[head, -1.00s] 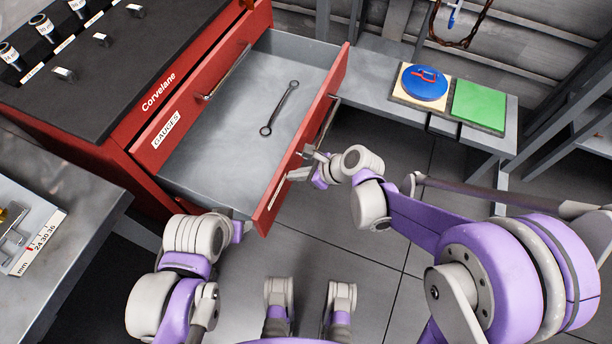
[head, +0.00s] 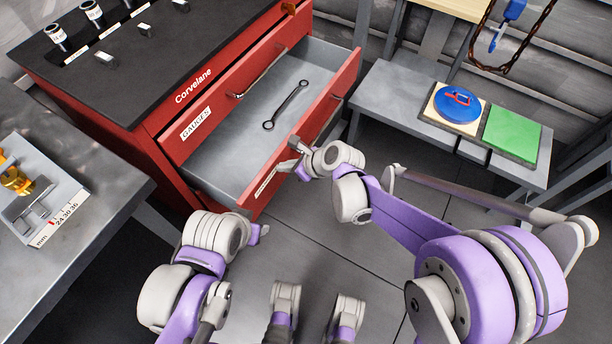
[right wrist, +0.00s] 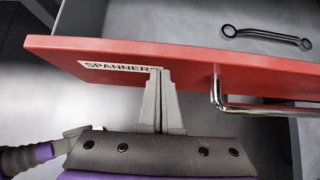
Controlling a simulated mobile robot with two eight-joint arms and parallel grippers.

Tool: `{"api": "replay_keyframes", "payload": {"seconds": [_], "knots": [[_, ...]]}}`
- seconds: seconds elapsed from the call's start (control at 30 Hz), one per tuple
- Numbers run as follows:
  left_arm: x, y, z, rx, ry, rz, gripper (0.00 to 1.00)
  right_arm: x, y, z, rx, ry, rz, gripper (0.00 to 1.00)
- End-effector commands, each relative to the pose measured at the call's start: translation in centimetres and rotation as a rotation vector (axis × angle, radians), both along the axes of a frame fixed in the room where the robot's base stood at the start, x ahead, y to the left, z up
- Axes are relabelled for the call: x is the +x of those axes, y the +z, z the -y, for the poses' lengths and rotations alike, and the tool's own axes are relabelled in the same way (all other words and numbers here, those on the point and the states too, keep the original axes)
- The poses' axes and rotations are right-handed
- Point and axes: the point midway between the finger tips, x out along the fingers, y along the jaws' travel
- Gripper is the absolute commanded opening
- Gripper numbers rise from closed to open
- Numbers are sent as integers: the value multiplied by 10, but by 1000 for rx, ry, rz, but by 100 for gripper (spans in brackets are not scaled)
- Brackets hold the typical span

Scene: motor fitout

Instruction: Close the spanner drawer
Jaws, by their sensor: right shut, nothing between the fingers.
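The spanner drawer (head: 318,115) stands partly open out of the red cabinet; its red front carries a SPANNERS label in the right wrist view (right wrist: 105,67). A dark double-ended spanner (head: 287,104) lies on the drawer floor. My right gripper (head: 294,149) is shut and empty at the outer side of the drawer front. In the right wrist view its fingertips (right wrist: 160,72) meet the front at the label's right end, left of the bar handle (right wrist: 265,108); exact contact is hard to tell. My left gripper (head: 259,233) is low, near the drawer's front corner; its jaws are unclear.
The GAUGES drawer (head: 215,105) above looks shut. A grey bench (head: 385,90) with a blue disc (head: 459,103) and green pad (head: 512,135) stands to the right. Another table (head: 90,205) with a tray is at the left. The floor before the drawer is open.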

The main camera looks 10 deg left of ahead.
Motion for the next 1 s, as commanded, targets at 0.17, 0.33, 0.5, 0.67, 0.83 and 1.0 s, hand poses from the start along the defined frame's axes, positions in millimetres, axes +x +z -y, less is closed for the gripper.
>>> {"api": "replay_keyframes", "payload": {"seconds": [0.17,0.33,0.5,0.67,0.83,1.0], "knots": [[0,-3,0,0,0,-1,50,15,-1,-51,0,6,1,0],[0,-4,0,0,0,-1,50,30,0,-96,1,6,0,0],[0,-3,0,0,0,-1,50,43,0,-136,0,4,1,0],[0,-2,0,0,0,-1,50,53,0,-166,0,2,1,0],[0,-1,0,0,0,0,50,60,0,-187,0,1,0,0],[0,0,0,0,0,0,50,64,0,-198,-1,1,0,0]]}}
